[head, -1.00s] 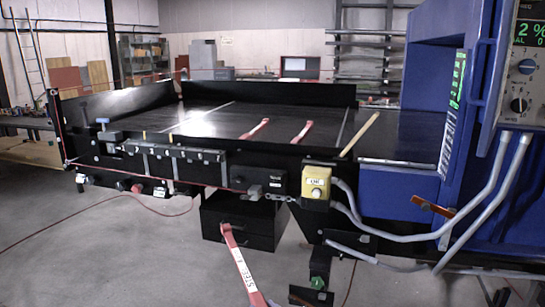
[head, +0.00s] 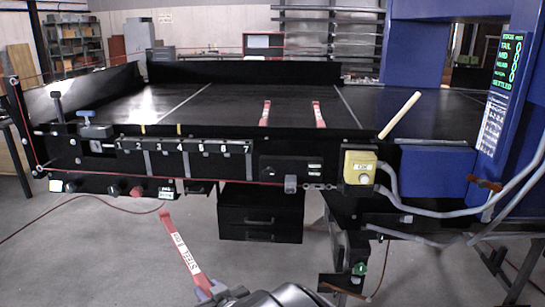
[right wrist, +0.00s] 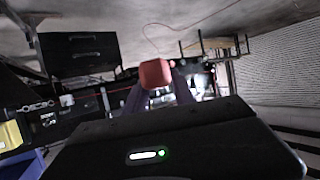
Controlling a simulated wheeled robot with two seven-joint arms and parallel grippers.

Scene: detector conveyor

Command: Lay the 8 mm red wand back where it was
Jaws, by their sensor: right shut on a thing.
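A red wand (head: 184,250) with a white label, on which I read "STEEL", is in my right gripper (head: 212,292) at the bottom of the head view. Its size mark is too small to read surely. The wand points up and left, in front of the conveyor and apart from it. The right wrist view shows a red end (right wrist: 155,73) between the dark fingers, which are shut on the wand. Two other red wands, a left one (head: 265,113) and a right one (head: 319,115), lie on the black conveyor belt (head: 220,110). My left gripper is not in view.
A numbered rail (head: 185,146) runs along the conveyor's front edge. A yellow box (head: 360,167) with grey hoses, a black drawer unit (head: 260,212) and a pale stick (head: 400,115) are near. The blue detector housing (head: 410,50) stands at the right. The belt's left part is bare.

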